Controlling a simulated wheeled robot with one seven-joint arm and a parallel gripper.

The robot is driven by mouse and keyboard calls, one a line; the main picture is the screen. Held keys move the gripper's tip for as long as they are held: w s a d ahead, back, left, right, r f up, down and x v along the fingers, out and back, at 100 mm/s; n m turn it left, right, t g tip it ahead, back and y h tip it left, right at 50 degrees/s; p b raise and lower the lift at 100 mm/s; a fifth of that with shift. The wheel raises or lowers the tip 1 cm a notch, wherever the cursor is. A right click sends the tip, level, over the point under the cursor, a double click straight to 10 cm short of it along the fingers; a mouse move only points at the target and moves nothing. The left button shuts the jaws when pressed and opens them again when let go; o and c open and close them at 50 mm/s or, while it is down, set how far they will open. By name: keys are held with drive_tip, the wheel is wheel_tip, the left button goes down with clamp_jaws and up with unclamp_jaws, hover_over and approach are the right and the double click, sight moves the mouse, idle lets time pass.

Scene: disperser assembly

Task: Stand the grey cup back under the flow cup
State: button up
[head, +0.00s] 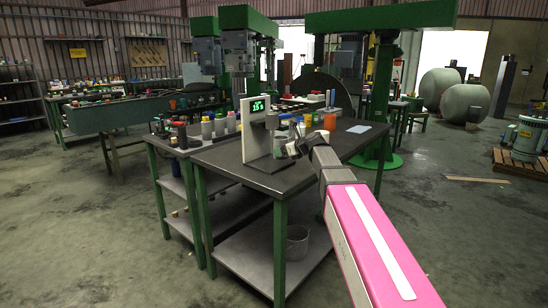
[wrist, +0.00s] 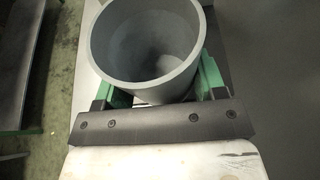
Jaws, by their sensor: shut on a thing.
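The grey cup (wrist: 150,50) fills the middle of the wrist view, open end facing the camera, and its inside looks empty. The two green fingers of my gripper (wrist: 157,88) sit on either side of it and are shut on it. In the head view my gripper (head: 290,149) is at the right side of the white stand (head: 253,135) with a green digital display. A small grey flow cup (head: 271,121) appears to be held on the stand's right side.
The stand is on a dark-topped green table (head: 225,160). Several bottles (head: 207,128) stand at its back left, and an orange cup (head: 330,121) stands behind to the right. A pale sheet (head: 359,129) lies at the right. The tabletop's front left is clear.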

sight(274, 163)
drive_tip(key=w+a, duration=0.1)
drive_tip(key=a, duration=0.1)
drive_tip(key=w+a, duration=0.2)
drive_tip(key=shift+f, duration=1.75)
drive_tip(key=shift+f, duration=0.15)
drive_tip(key=o, duration=1)
drive_tip(key=v, duration=1.2)
drive_tip(key=shift+r, duration=0.25)
